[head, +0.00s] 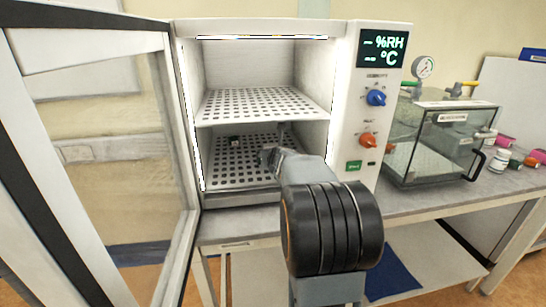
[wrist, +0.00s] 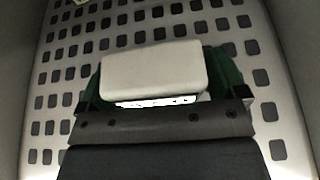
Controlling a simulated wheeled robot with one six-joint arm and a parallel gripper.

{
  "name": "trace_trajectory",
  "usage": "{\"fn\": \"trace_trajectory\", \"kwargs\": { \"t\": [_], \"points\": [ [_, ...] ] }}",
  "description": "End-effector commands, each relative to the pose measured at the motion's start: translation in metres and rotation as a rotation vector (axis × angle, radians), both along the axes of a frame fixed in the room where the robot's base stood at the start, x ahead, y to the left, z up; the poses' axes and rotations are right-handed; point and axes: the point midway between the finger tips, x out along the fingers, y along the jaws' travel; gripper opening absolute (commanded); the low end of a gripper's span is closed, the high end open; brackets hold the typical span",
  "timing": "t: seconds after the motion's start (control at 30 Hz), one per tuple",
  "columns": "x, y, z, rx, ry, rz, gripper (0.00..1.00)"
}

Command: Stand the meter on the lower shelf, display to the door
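The meter (wrist: 153,73) shows in the wrist view as a pale, rounded block. A bright strip with dark marks shows along its edge nearest my wrist. My gripper (wrist: 155,85) has green-padded fingers at both sides of the block, seemingly touching it, and looks shut on it. In the head view my gripper (head: 270,157) is inside the chamber, between the two shelves, over the lower shelf (head: 222,172). The meter cannot be made out there behind my arm. Whether its base touches the shelf is not clear.
The perforated upper shelf (head: 262,103) lies above my gripper. The chamber door (head: 100,150) stands open at the left. The control panel (head: 373,100) and a clear box (head: 440,145) are at the right.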

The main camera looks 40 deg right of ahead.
Motion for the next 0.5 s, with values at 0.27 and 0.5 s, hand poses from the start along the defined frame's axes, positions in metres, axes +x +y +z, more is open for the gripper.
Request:
{"fn": "trace_trajectory", "kwargs": {
  "t": [0.27, 0.5],
  "points": [
    [0.0, 0.0, 0.001, 0.0, 0.0, 0.0, 0.93],
    [-0.02, 0.009, 0.015, -0.001, -0.003, -0.001, 0.93]
  ]
}}
